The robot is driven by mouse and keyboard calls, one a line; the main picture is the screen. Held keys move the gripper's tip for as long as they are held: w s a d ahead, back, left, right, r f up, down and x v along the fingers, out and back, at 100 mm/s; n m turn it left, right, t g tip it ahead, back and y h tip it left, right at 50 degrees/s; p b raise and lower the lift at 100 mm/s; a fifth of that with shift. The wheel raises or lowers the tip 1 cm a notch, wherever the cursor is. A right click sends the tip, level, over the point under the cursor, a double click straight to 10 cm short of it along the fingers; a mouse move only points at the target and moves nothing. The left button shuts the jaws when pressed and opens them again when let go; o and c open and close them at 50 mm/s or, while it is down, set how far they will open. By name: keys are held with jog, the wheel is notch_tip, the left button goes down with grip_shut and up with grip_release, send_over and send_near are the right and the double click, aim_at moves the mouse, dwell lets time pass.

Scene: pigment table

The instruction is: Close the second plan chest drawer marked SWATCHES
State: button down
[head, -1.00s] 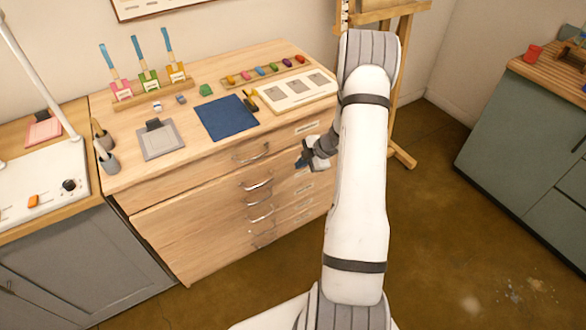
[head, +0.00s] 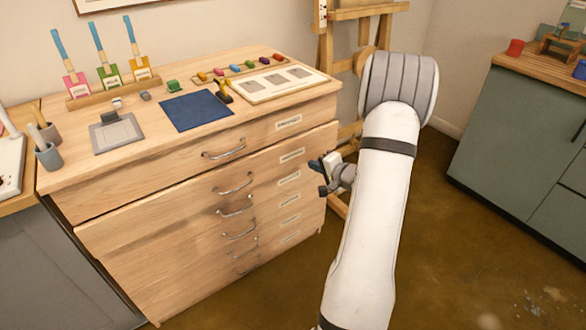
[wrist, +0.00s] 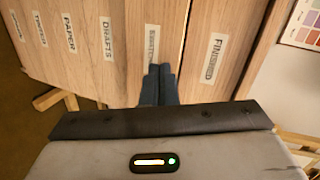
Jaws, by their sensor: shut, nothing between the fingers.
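The plan chest (head: 100,200) is pale wood with a stack of drawers, each with a metal handle and a white label. The SWATCHES drawer (head: 150,208), second from the top, stands a little forward of the FINISHED drawer (head: 150,172) above it. In the wrist view the SWATCHES label (wrist: 152,42) is partly covered by my fingertips. My gripper (head: 318,176) is shut and empty, near the right end of the SWATCHES front, right of its handle (head: 234,184). In the wrist view my fingertips (wrist: 160,72) overlap that front; I cannot tell if they touch it.
An easel (head: 326,50) stands behind my arm. A green cabinet (head: 510,140) is at the right. Brown floor lies open between.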

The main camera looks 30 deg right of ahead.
jog(key=d+m, duration=0.1)
jog(key=m, duration=0.1)
jog(key=b, duration=0.3)
send_near(287, 147)
jog(key=shift+t+h, duration=0.3)
jog(key=w+f, duration=0.2)
jog(key=w+a+f, duration=0.1)
jog(key=w, duration=0.1)
jog(key=shift+w+f, duration=0.3)
jog(key=shift+f, duration=0.1)
jog(key=shift+w, duration=0.7)
jog(key=shift+r, duration=0.1)
jog(key=shift+w+r+p, duration=0.2)
jog(key=shift+w+p, duration=0.3)
jog(key=shift+w, duration=0.1)
jog(key=shift+w+a+p, duration=0.15)
jog(key=shift+w+p, duration=0.3)
jog(key=shift+w, duration=0.3)
